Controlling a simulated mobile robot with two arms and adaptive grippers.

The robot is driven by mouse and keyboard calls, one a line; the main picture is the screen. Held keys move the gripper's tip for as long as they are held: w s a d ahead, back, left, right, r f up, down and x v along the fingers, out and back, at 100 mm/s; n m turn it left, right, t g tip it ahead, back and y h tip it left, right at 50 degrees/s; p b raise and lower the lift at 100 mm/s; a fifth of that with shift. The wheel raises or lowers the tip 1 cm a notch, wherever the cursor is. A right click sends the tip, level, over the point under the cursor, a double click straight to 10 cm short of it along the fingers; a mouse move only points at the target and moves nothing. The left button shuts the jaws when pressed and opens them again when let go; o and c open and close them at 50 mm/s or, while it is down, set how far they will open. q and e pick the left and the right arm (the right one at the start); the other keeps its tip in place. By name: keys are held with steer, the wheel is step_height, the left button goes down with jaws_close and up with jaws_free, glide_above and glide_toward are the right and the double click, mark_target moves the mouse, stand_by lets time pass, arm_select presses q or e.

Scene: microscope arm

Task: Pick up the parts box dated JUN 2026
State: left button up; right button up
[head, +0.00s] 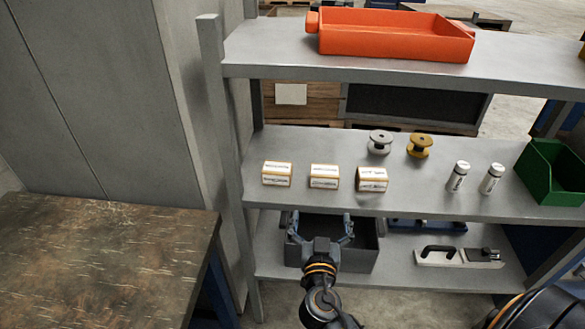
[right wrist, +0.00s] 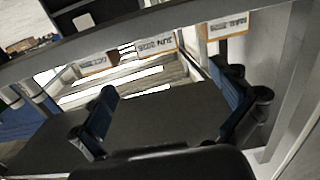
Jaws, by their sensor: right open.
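Three small white parts boxes with orange-brown edges stand in a row on the middle shelf: a left box (head: 277,174), a middle box (head: 324,177) and a right box (head: 372,179). Their labels are too small to read in the head view. In the right wrist view, the middle label (right wrist: 155,46) appears to read JUN 2026; the labels on either side are hard to read. My right gripper (head: 320,224) is open and empty, in front of and below the middle box, near the shelf's front edge. Its spread fingers also show in the right wrist view (right wrist: 166,88).
On the middle shelf (head: 420,205) are two spools (head: 419,146), two white bottles (head: 458,177) and a green bin (head: 553,172). An orange tray (head: 395,35) sits above. A dark grey bin (head: 362,246) is below, behind my gripper. A worn table (head: 100,260) stands left.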

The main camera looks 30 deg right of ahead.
mark_target(325, 173)
steer(key=p+x, duration=0.1)
steer(key=x, duration=0.1)
steer(key=r+x, duration=0.1)
steer(key=x, duration=0.2)
steer(key=p+x, duration=0.1)
steer(key=x, duration=0.1)
steer(key=shift+w+d+r+p, duration=0.15)
steer(key=shift+d+r+p, duration=0.15)
steer(key=shift+d+p, duration=0.1)
steer(key=shift+w+d+f, duration=0.1)
steer(key=shift+w+d, duration=0.1)
steer(key=shift+w, duration=0.3)
steer(key=p+x, duration=0.1)
steer(key=x, duration=0.2)
steer(key=p+x, duration=0.1)
steer(key=shift+d+r+p, duration=0.3)
steer(key=shift+r, duration=0.05)
steer(key=shift+w+d+f, duration=0.15)
steer(key=shift+w+d, duration=0.05)
steer(key=shift+w, duration=0.2)
arm_select(q)
steer(key=r, duration=0.3)
steer(key=d+r, duration=0.1)
steer(key=r, duration=0.1)
steer(key=shift+s+r, duration=0.25)
steer(key=shift+s+d, duration=0.1)
steer(key=shift+s, duration=0.05)
arm_select(e)
steer(key=c, duration=1.5)
steer(key=shift+r, duration=0.2)
